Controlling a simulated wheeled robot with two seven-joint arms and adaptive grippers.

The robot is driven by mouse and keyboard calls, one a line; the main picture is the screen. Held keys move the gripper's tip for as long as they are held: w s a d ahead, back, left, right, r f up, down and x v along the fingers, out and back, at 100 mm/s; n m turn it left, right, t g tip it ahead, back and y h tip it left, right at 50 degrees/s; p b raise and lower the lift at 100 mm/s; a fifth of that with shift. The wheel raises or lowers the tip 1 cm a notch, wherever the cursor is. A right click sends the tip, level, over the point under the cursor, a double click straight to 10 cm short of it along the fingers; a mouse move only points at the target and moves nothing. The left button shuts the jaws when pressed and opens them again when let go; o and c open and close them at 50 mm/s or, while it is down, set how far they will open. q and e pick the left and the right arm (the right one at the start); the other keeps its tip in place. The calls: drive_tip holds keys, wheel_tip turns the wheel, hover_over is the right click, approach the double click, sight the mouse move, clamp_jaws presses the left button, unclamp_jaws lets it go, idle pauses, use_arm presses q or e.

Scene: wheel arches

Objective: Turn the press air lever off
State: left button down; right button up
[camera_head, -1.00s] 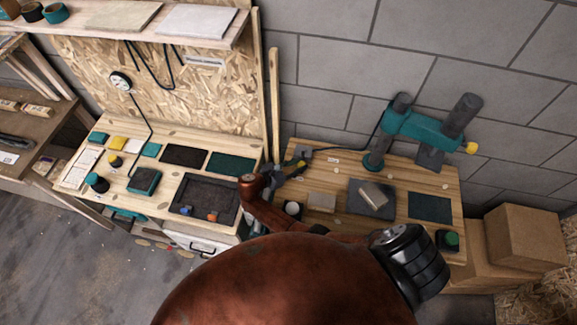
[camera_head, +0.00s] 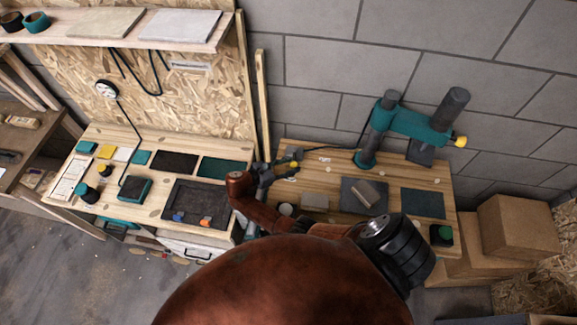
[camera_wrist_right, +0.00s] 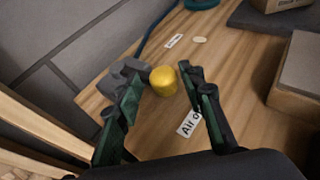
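The air lever shows a yellow knob (camera_wrist_right: 163,81) on a grey valve body (camera_wrist_right: 125,72) on the wooden press bench. My right gripper (camera_wrist_right: 164,92) is open in the right wrist view. Its two dark green fingers stand on either side of the knob, with visible room on the right; contact cannot be told. In the head view my right gripper (camera_head: 275,172) is at the left end of the press bench, beside the small yellow lever (camera_head: 294,164). A white label (camera_wrist_right: 189,123) reading "Air o…" is partly hidden by the right finger. My left gripper is not in view.
The teal press (camera_head: 408,122) stands at the back of the press bench (camera_head: 330,178). A second label (camera_wrist_right: 174,41) lies beyond the knob. A wooden post (camera_head: 262,110) and the left workbench are close to my gripper. Cardboard boxes (camera_head: 518,225) stand at right.

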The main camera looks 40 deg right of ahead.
drive_tip(key=shift+o, duration=0.4)
drive_tip(key=shift+w+a+r, duration=0.15)
drive_tip(key=shift+a+r, duration=0.05)
drive_tip(key=shift+a, duration=0.45)
drive_tip(key=v, duration=1.1)
drive_tip(key=shift+a+r, duration=0.1)
